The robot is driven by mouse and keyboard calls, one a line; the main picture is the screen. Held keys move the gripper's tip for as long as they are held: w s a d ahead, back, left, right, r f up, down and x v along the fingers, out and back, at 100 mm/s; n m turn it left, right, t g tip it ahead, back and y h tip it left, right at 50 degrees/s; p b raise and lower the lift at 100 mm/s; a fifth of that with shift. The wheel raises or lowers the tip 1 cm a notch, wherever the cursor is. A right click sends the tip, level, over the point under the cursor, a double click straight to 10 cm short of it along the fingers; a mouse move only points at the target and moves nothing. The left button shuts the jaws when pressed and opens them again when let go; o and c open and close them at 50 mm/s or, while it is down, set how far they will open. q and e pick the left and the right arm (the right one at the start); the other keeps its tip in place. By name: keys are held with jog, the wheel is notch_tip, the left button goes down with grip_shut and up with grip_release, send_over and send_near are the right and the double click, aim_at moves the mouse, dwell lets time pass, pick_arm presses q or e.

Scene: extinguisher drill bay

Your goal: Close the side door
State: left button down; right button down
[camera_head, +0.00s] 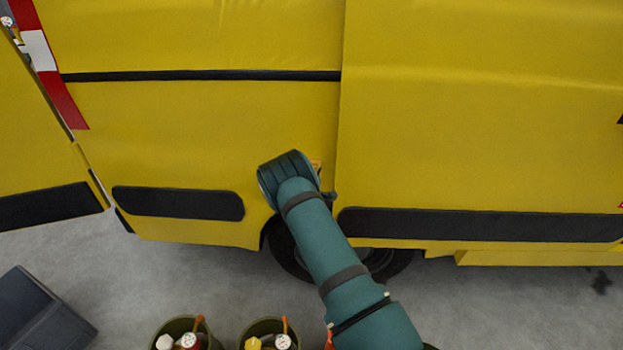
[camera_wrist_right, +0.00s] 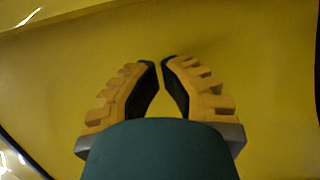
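The side door (camera_head: 480,110) is the large yellow panel filling the right of the head view. Its left edge runs down near the middle, stands proud of the yellow rear body panel (camera_head: 200,125), and overlaps part of the wheel area. The door opening is not in view. My right gripper (camera_head: 318,168) is at the rear panel, just left of that edge; its fingers are mostly hidden behind my wrist. In the right wrist view its yellow fingers (camera_wrist_right: 161,63) nearly meet at the tips, with nothing between them, before a yellow surface. Contact cannot be told. My left gripper is not seen.
A black rail (camera_head: 200,75) crosses the rear panel. Another yellow door (camera_head: 30,140) stands open at the far left. A wheel (camera_head: 285,250) shows below. Two buckets (camera_head: 160,335) (camera_head: 250,330) with items and a dark grey box (camera_head: 35,315) stand on the concrete floor.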

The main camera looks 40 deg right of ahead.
aim_at(331, 163)
jog(key=shift+s+d, duration=1.35)
